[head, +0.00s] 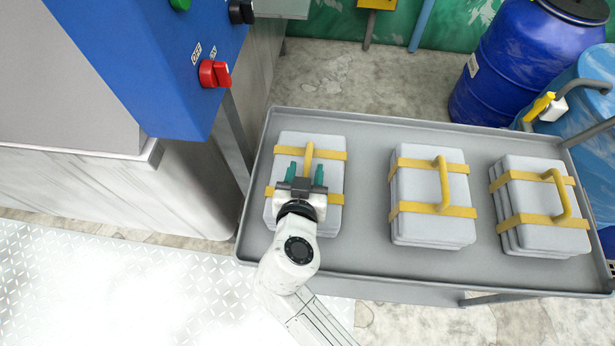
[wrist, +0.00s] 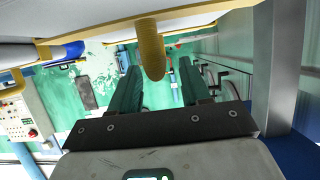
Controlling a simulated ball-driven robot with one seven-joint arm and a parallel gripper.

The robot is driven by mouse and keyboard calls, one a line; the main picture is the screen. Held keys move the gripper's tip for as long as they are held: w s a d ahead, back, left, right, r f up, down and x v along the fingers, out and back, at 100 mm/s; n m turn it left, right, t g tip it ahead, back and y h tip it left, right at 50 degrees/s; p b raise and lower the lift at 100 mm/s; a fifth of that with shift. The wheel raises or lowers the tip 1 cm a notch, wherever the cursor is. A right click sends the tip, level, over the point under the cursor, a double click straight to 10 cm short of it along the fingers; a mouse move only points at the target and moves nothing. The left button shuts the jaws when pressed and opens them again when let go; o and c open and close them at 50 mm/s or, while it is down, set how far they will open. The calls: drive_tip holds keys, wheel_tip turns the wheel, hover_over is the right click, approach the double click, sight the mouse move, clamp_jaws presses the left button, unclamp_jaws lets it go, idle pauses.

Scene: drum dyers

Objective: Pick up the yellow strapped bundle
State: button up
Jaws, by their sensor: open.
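Three grey bundles with yellow straps and yellow top handles lie in a row in a grey tray (head: 365,262): the left bundle (head: 283,138), the middle bundle (head: 431,229) and the right bundle (head: 545,240). My gripper (head: 305,172) is over the left bundle, its two green fingers apart, and hides part of it. In the wrist view the open fingers (wrist: 160,68) have that bundle's yellow handle (wrist: 151,48) between them in the picture. No contact with the handle shows, and I cannot tell how deep it sits between the fingers.
A blue machine panel with a red switch (head: 214,74) stands left of the tray. Blue drums (head: 515,65) stand behind its right end, and a yellow-handled tap (head: 541,106) is near its back right corner. The tray has a raised rim.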

drive_tip(key=shift+x, duration=1.05)
clamp_jaws()
idle(0.5)
drive_tip(key=shift+a+r, duration=0.1)
drive_tip(key=shift+r, duration=0.05)
